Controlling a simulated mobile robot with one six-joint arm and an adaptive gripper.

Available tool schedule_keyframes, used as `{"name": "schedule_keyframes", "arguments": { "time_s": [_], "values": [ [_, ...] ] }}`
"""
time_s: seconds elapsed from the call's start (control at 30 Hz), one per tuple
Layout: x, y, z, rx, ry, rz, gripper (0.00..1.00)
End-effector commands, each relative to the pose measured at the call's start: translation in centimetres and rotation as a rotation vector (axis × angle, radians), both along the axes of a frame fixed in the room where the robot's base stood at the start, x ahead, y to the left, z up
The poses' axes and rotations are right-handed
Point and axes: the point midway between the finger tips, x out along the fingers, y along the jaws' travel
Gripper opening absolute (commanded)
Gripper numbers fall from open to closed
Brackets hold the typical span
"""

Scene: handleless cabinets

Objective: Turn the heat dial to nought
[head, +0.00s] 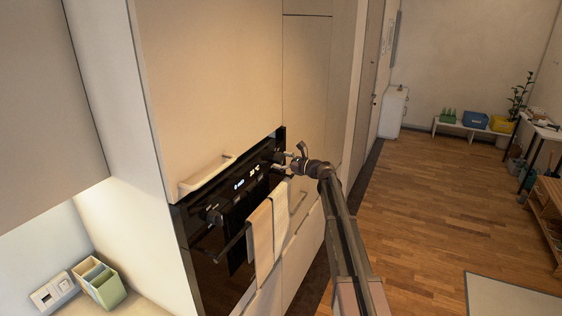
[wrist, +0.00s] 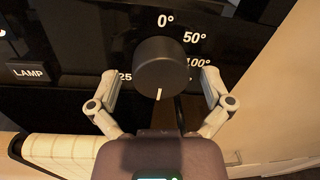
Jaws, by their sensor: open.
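The heat dial (wrist: 160,62) is a round black knob on the black oven panel (head: 240,184). In the wrist view its white pointer line points down, away from the 0° mark (wrist: 166,20) above it. The labels 50° and 100° run down its right side, and a partly hidden 25… label is at lower left. My gripper (wrist: 160,80) is open, with one finger on each side of the dial and visible gaps to it. In the head view my gripper (head: 294,156) is at the panel's right end, partly hiding the dial.
A LAMP button (wrist: 31,72) is left of the dial. Towels (head: 260,237) hang on the oven's handle bar (head: 235,241) below the panel. Another knob (head: 214,216) is at the panel's left end. Wooden floor (head: 430,215) lies open at right.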

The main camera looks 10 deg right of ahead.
Motion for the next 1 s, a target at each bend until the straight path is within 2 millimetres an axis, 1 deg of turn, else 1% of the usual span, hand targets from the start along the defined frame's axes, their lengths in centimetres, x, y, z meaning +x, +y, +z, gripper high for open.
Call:
{"name": "schedule_keyframes", "arguments": {
  "time_s": [0.17, 0.2, 0.27, 0.3, 0.37, 0.4, 0.47, 0.77, 1.0],
  "values": [
    [-0.01, -0.02, 0.0, 0.0, 0.0, 0.0, 1.0],
    [-0.02, -0.02, 0.0, 0.0, 0.0, 0.0, 0.94],
    [-0.02, -0.02, 0.0, 0.0, 0.0, 0.0, 0.76],
    [-0.03, -0.03, 0.0, 0.0, 0.0, 0.0, 0.64],
    [-0.03, -0.03, 0.0, 0.0, 0.0, 0.0, 0.47],
    [-0.03, -0.03, 0.0, 0.0, 0.0, 0.0, 0.35],
    [-0.02, -0.02, 0.0, 0.0, 0.0, 0.0, 0.18],
    [0.02, 0.13, 0.02, -0.006, -0.01, 0.001, 0.18],
    [0.07, 0.15, 0.02, -0.046, -0.067, 0.002, 0.18]
  ]
}}
